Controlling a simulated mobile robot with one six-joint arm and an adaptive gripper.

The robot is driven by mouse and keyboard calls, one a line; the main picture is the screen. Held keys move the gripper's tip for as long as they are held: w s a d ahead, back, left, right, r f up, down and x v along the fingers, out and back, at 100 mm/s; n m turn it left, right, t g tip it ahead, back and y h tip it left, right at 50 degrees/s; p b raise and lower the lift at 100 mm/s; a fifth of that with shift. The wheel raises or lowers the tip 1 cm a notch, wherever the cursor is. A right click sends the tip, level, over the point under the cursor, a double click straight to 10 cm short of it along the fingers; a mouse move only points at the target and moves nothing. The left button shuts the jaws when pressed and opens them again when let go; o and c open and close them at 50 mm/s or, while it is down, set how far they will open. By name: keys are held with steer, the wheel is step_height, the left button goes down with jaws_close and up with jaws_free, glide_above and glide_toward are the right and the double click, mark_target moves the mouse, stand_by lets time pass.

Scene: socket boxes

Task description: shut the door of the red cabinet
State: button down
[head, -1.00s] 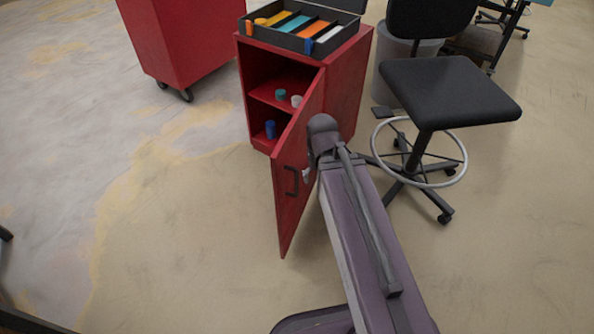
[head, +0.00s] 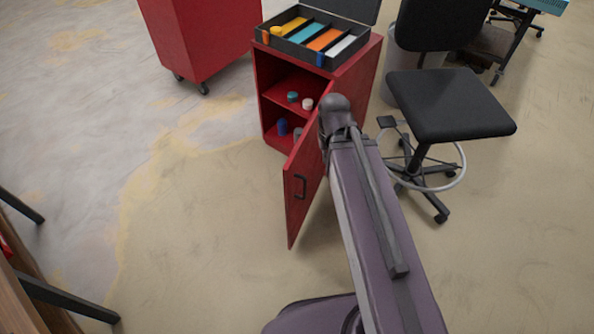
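The red cabinet (head: 352,92) stands in the upper middle of the head view. Its door (head: 298,200) is open and swung out towards me, with a dark handle (head: 299,187) on its face. Small items, among them a blue one (head: 283,127) and a white-capped one (head: 307,104), stand on the shelves inside. My arm reaches up to the right side of the door, and its joint covers part of the door's upper edge. My gripper is hidden behind my arm or the door, so its state does not show.
A black box with coloured compartments (head: 270,39) sits on the cabinet. A black stool chair (head: 450,105) with a ring base stands close on the right. A larger red wheeled cabinet (head: 205,40) is at back left. Table legs (head: 70,297) are at lower left. Floor left of the door is clear.

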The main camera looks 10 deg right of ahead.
step_height(320, 180, up, 27)
steer(key=p, duration=2.5)
steer(key=shift+f, duration=0.15)
